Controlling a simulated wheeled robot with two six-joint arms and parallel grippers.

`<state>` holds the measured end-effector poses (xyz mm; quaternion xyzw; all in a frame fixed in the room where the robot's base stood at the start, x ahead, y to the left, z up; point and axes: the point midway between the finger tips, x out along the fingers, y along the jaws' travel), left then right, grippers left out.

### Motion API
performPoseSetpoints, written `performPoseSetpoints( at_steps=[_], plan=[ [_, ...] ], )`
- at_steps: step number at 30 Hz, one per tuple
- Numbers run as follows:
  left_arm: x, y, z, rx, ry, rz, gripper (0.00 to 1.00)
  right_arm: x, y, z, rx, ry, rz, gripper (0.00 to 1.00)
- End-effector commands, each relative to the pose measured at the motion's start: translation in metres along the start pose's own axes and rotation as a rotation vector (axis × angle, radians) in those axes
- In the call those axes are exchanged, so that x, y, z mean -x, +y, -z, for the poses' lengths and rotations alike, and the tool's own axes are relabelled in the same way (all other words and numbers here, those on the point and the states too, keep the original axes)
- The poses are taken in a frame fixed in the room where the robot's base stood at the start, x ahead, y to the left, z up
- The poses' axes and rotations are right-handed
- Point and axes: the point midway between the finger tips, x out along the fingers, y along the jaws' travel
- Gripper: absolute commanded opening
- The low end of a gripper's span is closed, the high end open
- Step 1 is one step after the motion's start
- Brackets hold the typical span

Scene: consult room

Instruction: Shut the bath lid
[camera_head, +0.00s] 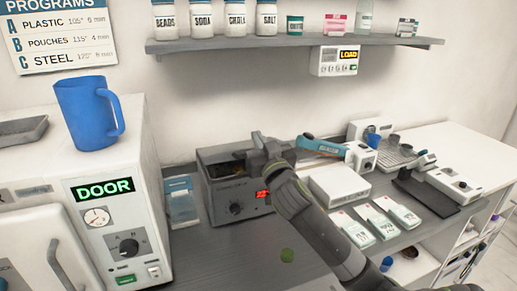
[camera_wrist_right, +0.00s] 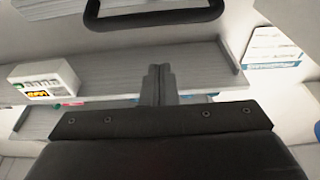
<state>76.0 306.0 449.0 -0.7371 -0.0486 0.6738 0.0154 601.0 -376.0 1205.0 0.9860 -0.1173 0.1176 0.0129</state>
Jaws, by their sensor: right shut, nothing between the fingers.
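The bath (camera_head: 232,206) is a dark grey box with a knob and a red display, on the counter in the middle of the head view. Its top looks open at the left, with something brownish inside. My right gripper (camera_head: 259,142) is at the bath's upper right rim, pointing up, and hides part of the top. I cannot tell the lid apart there, or whether the gripper touches it. In the right wrist view the fingers (camera_wrist_right: 158,73) are closed together and empty. My left gripper is not in view.
A white autoclave (camera_head: 120,200) with a blue mug (camera_head: 88,112) on it stands left. A shelf (camera_head: 300,43) with jars and a load timer (camera_head: 335,61) hangs above. A white box (camera_head: 338,184), pouches (camera_head: 353,228) and a teal-armed device (camera_head: 322,147) are right. A black loop (camera_wrist_right: 155,14) tops the wrist view.

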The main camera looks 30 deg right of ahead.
Motion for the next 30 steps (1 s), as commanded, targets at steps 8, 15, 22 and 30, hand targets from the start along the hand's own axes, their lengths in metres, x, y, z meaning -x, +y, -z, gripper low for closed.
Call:
performPoseSetpoints(
  at_steps=[8,15,22,30],
  plan=[
    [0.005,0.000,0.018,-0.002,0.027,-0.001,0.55,0.005,0.000,-0.031,-0.003,-0.002,0.001,0.00],
    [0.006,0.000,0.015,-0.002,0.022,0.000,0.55,0.008,0.000,-0.038,0.000,0.001,0.002,0.00],
    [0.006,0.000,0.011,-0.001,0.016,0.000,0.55,0.008,0.000,-0.038,0.000,0.001,0.001,0.00],
    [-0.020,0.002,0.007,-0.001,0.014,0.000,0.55,0.013,0.000,-0.052,0.000,0.034,0.001,0.00]
  ],
)
